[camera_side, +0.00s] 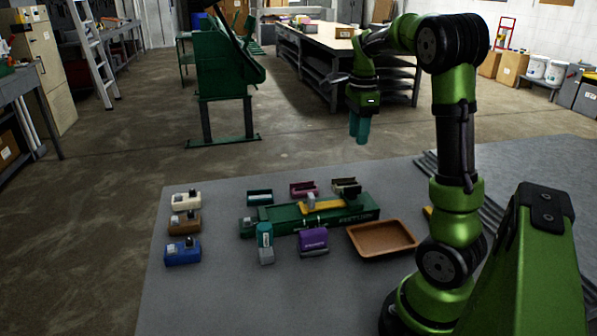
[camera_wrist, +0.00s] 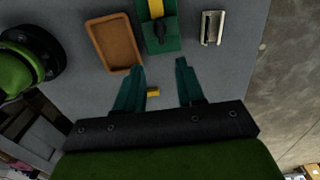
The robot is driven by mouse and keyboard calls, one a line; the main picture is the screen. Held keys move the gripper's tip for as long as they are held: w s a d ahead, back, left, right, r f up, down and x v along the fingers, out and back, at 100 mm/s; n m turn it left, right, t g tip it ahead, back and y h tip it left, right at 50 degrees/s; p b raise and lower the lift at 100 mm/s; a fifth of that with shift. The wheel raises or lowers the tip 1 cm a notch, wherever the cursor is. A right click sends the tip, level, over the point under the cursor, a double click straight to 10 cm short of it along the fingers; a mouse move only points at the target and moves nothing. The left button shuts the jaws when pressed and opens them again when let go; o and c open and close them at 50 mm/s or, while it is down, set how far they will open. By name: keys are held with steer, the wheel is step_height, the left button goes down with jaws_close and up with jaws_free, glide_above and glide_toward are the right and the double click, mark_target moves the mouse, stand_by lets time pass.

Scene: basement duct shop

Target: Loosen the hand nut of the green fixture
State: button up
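The green fixture (camera_side: 285,222) lies on the grey table, with a yellow bar (camera_side: 322,207) along its top and a grey upright piece near its middle. A dark knob, which looks like the hand nut (camera_wrist: 160,30), sits at the end of the yellow bar in the wrist view. In the side view I cannot clearly separate it from the parts behind. My gripper (camera_wrist: 160,68) is open and empty, its teal fingers apart. In the side view my gripper (camera_side: 359,138) hangs well above the table, behind the fixture, pointing down.
A brown tray (camera_side: 372,252) stands right of the fixture. Teal (camera_side: 264,236) and purple (camera_side: 313,240) blocks stand in front; several small holders lie behind. White, brown and blue blocks (camera_side: 183,252) line the left. A small yellow piece (camera_wrist: 153,92) lies near the tray.

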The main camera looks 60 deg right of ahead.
mark_target(352, 192)
step_height(352, 192, down, 16)
steer(key=shift+r, duration=0.1)
stand_by(0.4)
jaws_close()
